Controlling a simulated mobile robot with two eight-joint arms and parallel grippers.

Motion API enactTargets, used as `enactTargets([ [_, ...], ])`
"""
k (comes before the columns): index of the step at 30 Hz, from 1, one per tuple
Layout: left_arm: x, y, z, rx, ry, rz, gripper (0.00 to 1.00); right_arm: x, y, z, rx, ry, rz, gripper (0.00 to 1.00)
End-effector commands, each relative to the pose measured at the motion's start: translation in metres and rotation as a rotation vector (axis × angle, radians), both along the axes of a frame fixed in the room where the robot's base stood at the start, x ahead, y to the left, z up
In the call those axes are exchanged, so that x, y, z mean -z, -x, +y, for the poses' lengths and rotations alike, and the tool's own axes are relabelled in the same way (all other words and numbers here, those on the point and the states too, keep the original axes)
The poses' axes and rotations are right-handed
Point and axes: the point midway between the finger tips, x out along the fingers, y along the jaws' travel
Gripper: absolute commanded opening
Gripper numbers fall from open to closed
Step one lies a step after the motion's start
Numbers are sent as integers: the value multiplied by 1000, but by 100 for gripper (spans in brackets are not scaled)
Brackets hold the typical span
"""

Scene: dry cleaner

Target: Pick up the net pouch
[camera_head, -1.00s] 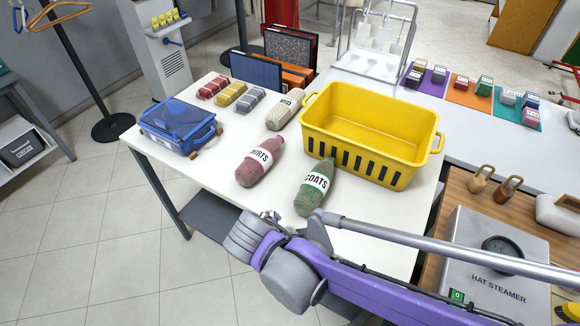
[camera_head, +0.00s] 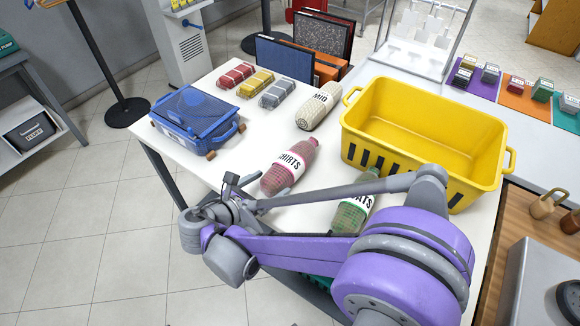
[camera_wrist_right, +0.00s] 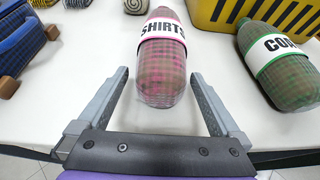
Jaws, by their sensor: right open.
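Several net-wrapped pieces lie on the white table (camera_head: 245,150); I cannot tell which one is the net pouch. A pink mesh roll labelled SHIRTS (camera_head: 290,166) lies near the table's middle. A green mesh roll labelled COATS (camera_head: 352,213) is partly behind my arm. A cream mesh roll labelled MID (camera_head: 318,106) lies farther back. My right gripper (camera_head: 236,184) is open and empty at the near edge, left of the SHIRTS roll. In the right wrist view my open jaws (camera_wrist_right: 159,76) point at the SHIRTS roll (camera_wrist_right: 162,72), its near end between the fingers. My left gripper is not in view.
A yellow basket (camera_head: 425,165) stands right of the rolls. A blue case (camera_head: 196,116) sits at the left. Small red (camera_head: 236,75), yellow (camera_head: 257,83) and grey (camera_head: 277,93) packs lie behind. White table shows between the case and rolls.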

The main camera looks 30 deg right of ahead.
Motion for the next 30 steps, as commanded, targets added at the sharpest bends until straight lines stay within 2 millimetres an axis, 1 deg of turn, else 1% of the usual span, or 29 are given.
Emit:
enactTargets([
  [4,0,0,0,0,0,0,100,3,-3,-13,4,0,-1,100],
  [9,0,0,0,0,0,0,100,10,-11,-38,4,-1,0,100],
  [12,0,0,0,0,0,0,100,14,-14,-47,2,-1,-1,100],
  [20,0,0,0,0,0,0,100,15,-16,-49,-1,-3,-2,100],
  [21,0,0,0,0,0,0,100,15,-16,-49,0,-3,-1,98],
  [23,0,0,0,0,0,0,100,15,-16,-49,0,-3,-1,87],
  [27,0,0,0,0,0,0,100,15,-16,-49,0,-3,-1,62],
  [29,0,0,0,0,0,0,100,15,-16,-49,0,-3,-1,51],
  [30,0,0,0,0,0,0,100,15,-16,-49,0,-3,-1,44],
])
